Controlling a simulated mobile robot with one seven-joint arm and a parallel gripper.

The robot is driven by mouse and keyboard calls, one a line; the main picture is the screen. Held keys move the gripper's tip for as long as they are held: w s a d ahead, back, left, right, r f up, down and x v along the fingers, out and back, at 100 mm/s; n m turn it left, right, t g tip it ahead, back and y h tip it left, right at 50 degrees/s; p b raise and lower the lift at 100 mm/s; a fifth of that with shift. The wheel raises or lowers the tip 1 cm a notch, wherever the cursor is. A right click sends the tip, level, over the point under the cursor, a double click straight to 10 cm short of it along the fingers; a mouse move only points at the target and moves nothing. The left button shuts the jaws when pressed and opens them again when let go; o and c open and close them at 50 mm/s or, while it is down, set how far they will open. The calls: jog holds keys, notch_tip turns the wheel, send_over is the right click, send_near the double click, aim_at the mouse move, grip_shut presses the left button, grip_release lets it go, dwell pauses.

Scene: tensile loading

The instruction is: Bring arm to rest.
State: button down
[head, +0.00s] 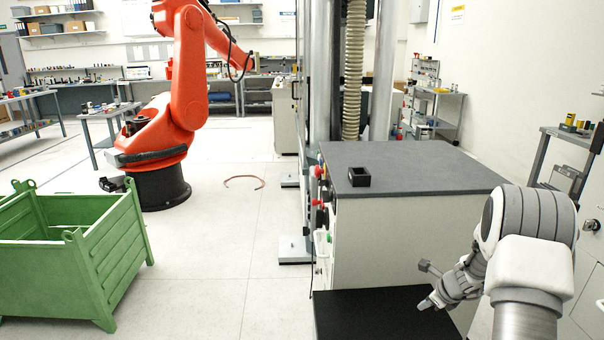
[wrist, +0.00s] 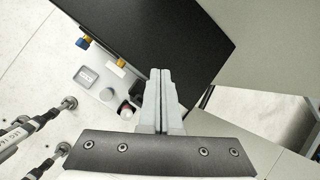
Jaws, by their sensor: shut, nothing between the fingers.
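My gripper (head: 426,304) is at the lower right in the head view, at the end of my grey and white arm. It hangs over or beside the low black surface (head: 352,312) in front of the grey-topped cabinet (head: 455,170). In the wrist view, the two pale fingers of my gripper (wrist: 160,72) lie side by side, shut and empty. I cannot tell the exact gap between my gripper and these surfaces.
A small black block (head: 359,177) sits on the cabinet top. Red knobs (head: 319,172) line the cabinet's left side, next to the testing machine's columns. A green crate (head: 95,260) and an orange robot arm (head: 190,90) stand left. The floor between is mostly clear.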

jog(key=s+a+r+n+p, duration=0.1)
jog(key=s+a+r+n, duration=0.3)
jog(key=r, duration=0.5)
jog(key=s+a+r+n+y+p, duration=0.1)
jog(key=s+a+r+n, duration=0.2)
jog(key=a+r+n, duration=0.45)
jog(key=s+a+r+n+p, duration=0.1)
jog(key=s+a+r+n, duration=0.2)
jog(key=r, duration=0.7)
jog(key=s+a+r+n, duration=0.2)
jog(key=s+r+n, duration=0.1)
jog(key=s, duration=0.5)
jog(key=s+a+r+n+h+p, duration=0.1)
jog(key=s+a+r+n, duration=0.1)
jog(key=s+n, duration=0.4)
jog(key=s+a+r+n+h+p, duration=0.1)
jog(key=s+r+n, duration=0.3)
jog(key=s, duration=0.6)
jog(key=shift+s+a+n, duration=0.15)
jog(key=shift+a+n, duration=0.2)
jog(key=shift+a, duration=0.1)
